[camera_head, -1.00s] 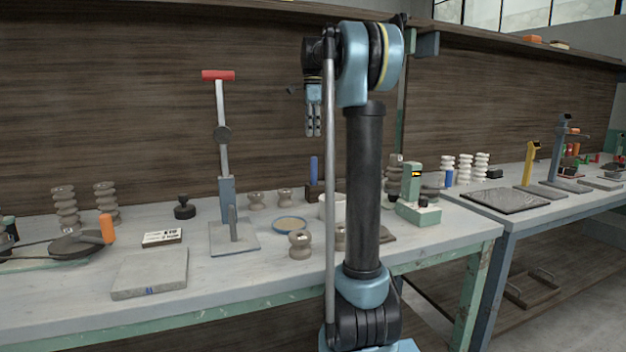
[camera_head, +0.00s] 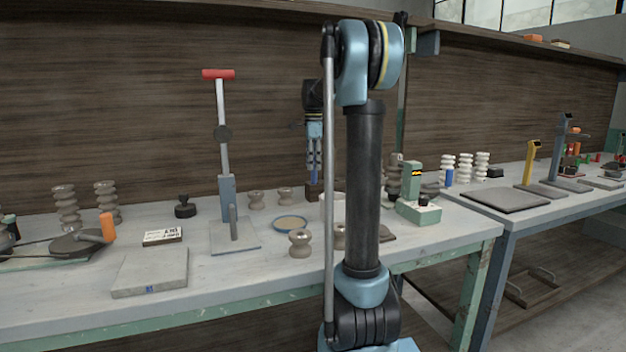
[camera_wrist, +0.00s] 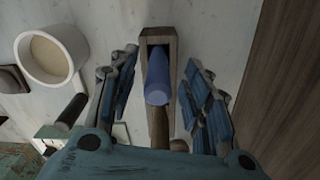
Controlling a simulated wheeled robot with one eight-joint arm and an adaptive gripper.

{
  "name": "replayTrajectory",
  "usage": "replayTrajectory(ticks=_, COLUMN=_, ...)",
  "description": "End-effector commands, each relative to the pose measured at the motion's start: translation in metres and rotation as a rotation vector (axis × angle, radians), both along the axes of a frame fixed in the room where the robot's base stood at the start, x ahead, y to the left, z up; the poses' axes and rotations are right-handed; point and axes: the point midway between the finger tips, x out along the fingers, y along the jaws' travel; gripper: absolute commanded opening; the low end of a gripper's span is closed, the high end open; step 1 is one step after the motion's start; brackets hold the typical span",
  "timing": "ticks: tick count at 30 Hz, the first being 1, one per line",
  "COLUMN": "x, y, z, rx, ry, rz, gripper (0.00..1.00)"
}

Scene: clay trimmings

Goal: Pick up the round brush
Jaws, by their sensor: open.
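What I take to be the round brush, its blue handle (camera_wrist: 158,85) upright, stands in a narrow wooden holder (camera_wrist: 172,42) in the wrist view. My gripper (camera_wrist: 161,62) is open, with a set of fingers on each side of the handle and visible gaps between. In the head view my gripper (camera_head: 315,176) points down just above the dark wooden holder (camera_head: 312,191), at the back of the bench, and its fingers cover most of the handle. The brush's lower end is hidden in the holder.
A white tub (camera_wrist: 78,42) with beige contents stands left of the holder in the wrist view. The wooden back wall (camera_wrist: 284,85) is close on the right. Clay spools (camera_head: 286,194) and a red-handled press (camera_head: 226,190) stand further left on the bench.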

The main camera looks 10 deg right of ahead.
Motion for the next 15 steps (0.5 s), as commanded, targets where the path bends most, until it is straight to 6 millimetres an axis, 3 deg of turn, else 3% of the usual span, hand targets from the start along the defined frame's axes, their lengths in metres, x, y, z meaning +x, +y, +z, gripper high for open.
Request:
replayTrajectory(ticks=6, x=0.000, y=-0.001, z=-0.027, rx=0.000, ry=0.000, rz=0.000, gripper=0.44)
replayTrajectory(ticks=15, x=0.000, y=-0.001, z=-0.033, rx=0.000, ry=-0.001, rz=0.000, gripper=0.44)
